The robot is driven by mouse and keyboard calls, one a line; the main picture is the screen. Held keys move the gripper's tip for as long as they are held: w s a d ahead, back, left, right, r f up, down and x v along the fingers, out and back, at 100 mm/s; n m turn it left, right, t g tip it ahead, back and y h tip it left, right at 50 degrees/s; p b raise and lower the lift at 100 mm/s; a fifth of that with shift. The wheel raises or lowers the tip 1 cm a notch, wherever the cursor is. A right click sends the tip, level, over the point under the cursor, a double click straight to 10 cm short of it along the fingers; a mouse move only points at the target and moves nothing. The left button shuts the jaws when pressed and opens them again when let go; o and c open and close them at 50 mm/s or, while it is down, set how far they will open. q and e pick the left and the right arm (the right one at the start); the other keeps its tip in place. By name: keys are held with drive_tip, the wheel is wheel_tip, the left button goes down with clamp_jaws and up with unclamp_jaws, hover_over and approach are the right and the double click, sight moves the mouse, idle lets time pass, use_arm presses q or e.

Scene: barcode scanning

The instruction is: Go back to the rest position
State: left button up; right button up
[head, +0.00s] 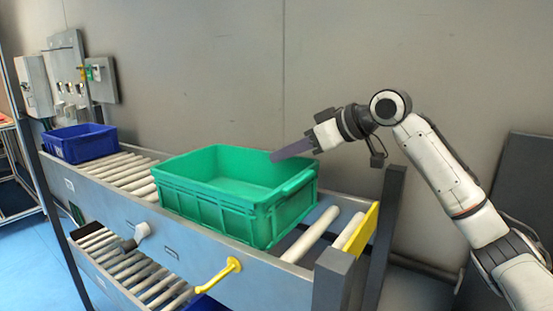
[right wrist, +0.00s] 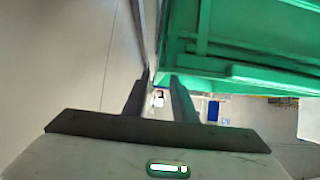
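My right gripper (head: 276,157) reaches in from the right, its grey fingers pointing left at the back rim of the green crate (head: 215,212). The crate stands on the upper roller shelf and its visible inside looks empty. In the right wrist view the two fingers of my right gripper (right wrist: 160,78) stand apart with nothing between them. The green crate (right wrist: 270,75) fills the upper right there, close beside the fingers. I cannot tell whether they touch it.
A blue crate (head: 80,142) stands at the far left of the upper rollers. A yellow handle (head: 232,265) and a small white and dark device (head: 142,231) are at the rack's front. A dark post (head: 385,215) rises at the right end. The wall (head: 400,45) is behind.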

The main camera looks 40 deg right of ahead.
drive_tip(key=v, duration=0.6)
drive_tip(key=shift+r+b, duration=0.1)
drive_tip(key=shift+b, duration=0.3)
